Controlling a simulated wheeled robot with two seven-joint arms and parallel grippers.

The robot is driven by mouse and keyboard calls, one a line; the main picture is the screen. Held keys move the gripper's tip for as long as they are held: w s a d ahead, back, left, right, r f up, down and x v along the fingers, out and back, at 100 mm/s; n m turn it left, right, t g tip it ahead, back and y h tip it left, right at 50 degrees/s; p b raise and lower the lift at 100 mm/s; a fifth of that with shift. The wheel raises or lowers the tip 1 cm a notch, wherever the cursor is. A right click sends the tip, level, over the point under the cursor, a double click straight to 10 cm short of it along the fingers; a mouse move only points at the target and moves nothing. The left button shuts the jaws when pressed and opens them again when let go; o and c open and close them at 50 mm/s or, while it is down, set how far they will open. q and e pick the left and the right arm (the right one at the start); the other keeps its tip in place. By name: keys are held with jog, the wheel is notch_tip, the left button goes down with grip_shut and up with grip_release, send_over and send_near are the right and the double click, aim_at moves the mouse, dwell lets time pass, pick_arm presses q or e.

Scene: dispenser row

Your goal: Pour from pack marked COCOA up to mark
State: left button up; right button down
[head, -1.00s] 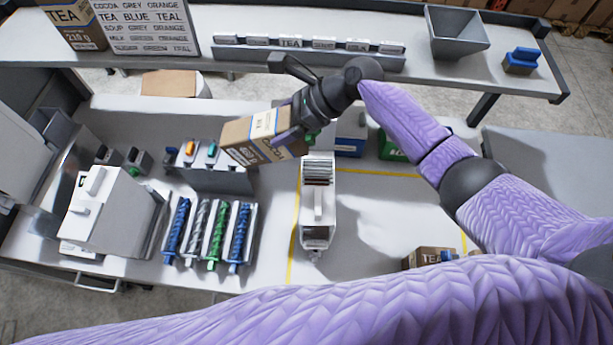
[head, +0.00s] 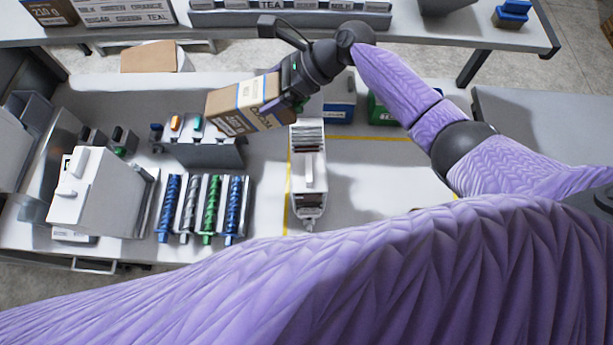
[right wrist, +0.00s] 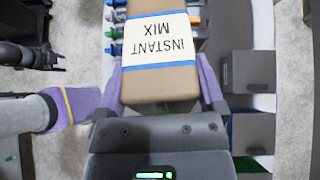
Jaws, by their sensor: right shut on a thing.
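My right gripper (head: 287,95) is shut on a brown cardboard pack (head: 232,100) with a white label and blue bands. The pack lies tilted on its side in the air, pointing left.
Coloured augers (head: 207,205) lie in a rack at left, beside a white machine (head: 92,190). A grey block with coloured knobs (head: 205,150) stands just below the pack. Blue (head: 338,112) and green boxes stand behind. My purple arm covers the front.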

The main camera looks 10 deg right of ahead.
jog(key=shift+d+f+y+b, duration=0.2)
jog(key=shift+y+b, duration=0.3)
jog(key=shift+b, duration=0.05)
dwell(0.7)
jog(key=shift+d+f+y, duration=0.1)
jog(key=shift+d+y, duration=0.1)
jog(key=shift+y, duration=0.3)
dwell(0.9)
jog(key=shift+s+d+f+t+y, duration=0.1)
jog(key=shift+d+f+t+y, duration=0.2)
jog(key=shift+y, duration=0.3)
dwell(1.4)
jog(key=shift+s+d+f+y+b, duration=0.1)
jog(key=shift+d+f+y+b, duration=0.35)
jog(key=shift+y+b, duration=0.4)
dwell(2.5)
